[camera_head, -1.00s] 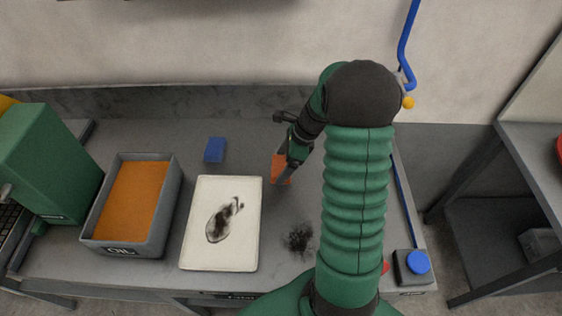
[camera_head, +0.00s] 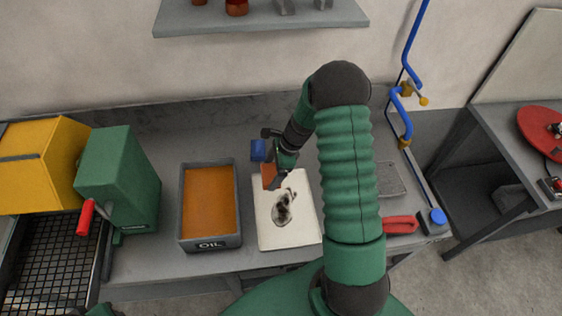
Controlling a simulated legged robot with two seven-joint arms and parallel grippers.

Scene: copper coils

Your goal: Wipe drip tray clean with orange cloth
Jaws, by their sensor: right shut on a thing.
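The drip tray (camera_head: 303,234) is a white, shallow rectangular tray on the grey bench, with a dark smeared stain (camera_head: 282,209) near its middle. My right gripper (camera_head: 273,177) is shut on the orange cloth (camera_head: 268,174), at the tray's far left corner. I cannot tell whether the cloth touches the tray. My right arm hides the bench just right of the tray.
Left of the tray stands a grey bin marked OIL (camera_head: 210,243) with orange contents. A blue block (camera_head: 258,150) lies behind the cloth. A green machine (camera_head: 120,180) stands further left. A red-handled tool (camera_head: 400,224) lies at right.

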